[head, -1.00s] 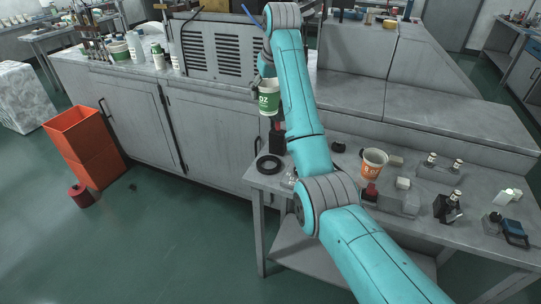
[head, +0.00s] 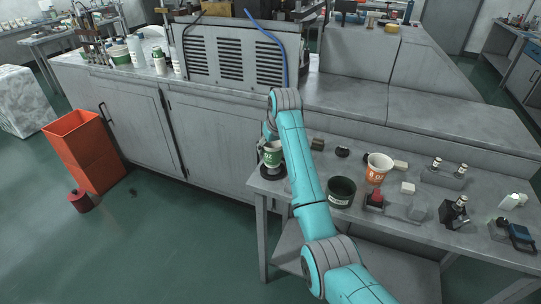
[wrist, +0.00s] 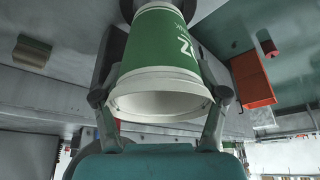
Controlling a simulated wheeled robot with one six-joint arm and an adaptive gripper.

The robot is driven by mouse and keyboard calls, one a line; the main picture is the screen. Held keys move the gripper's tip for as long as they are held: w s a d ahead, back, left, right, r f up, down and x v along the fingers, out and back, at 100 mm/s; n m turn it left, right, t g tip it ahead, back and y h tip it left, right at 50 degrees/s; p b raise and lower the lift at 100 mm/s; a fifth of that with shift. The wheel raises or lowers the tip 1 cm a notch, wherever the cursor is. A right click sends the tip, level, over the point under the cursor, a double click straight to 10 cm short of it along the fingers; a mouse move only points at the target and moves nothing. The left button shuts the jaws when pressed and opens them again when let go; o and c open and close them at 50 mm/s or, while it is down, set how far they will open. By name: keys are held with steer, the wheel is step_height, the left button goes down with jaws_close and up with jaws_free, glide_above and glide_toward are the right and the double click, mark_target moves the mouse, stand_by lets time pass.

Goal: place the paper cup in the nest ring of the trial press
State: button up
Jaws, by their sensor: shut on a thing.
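The paper cup (head: 272,154), green and white, is held upright in my gripper (head: 266,146) at the left end of the bench. In the wrist view my gripper's fingers (wrist: 161,98) close on both sides of the cup (wrist: 155,45), whose open white rim faces the camera. A black ring (head: 271,174), which looks like the nest ring, lies on the bench directly under the cup. The cup's lower end overlaps the ring in the head view. I cannot tell whether it sits inside or hovers just above, as the base contact is hidden.
A dark green round container (head: 341,191) stands right of my arm. An orange and white cup (head: 379,168) stands behind it. Small blocks and a black device (head: 453,209) are farther right. An orange bin (head: 84,150) stands on the floor at left.

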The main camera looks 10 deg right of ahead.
mark_target(272, 156)
steer(key=shift+f, duration=2.05)
steer(key=o, duration=0.8)
steer(key=shift+f, duration=0.1)
steer(key=v, duration=1.2)
steer(key=shift+w+a, duration=0.1)
